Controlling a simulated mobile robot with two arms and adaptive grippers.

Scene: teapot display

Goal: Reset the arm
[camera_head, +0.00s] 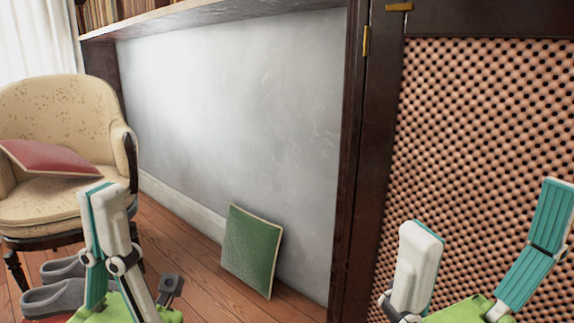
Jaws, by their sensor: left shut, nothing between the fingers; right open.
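My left gripper (111,200) is at the lower left, with its two white and teal fingers together and nothing between them. It overlaps the front of the armchair in the picture. My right gripper (484,238) is at the lower right, with its fingers spread wide and nothing between them. It is in front of the perforated cabinet panel (480,120). The lower parts of both arms are cut off by the bottom edge.
A cream armchair (50,105) with a red cushion (48,157) stands at the left. Grey slippers (50,300) lie on the wooden floor (190,265) below it. Dark wood frames the cabinet.

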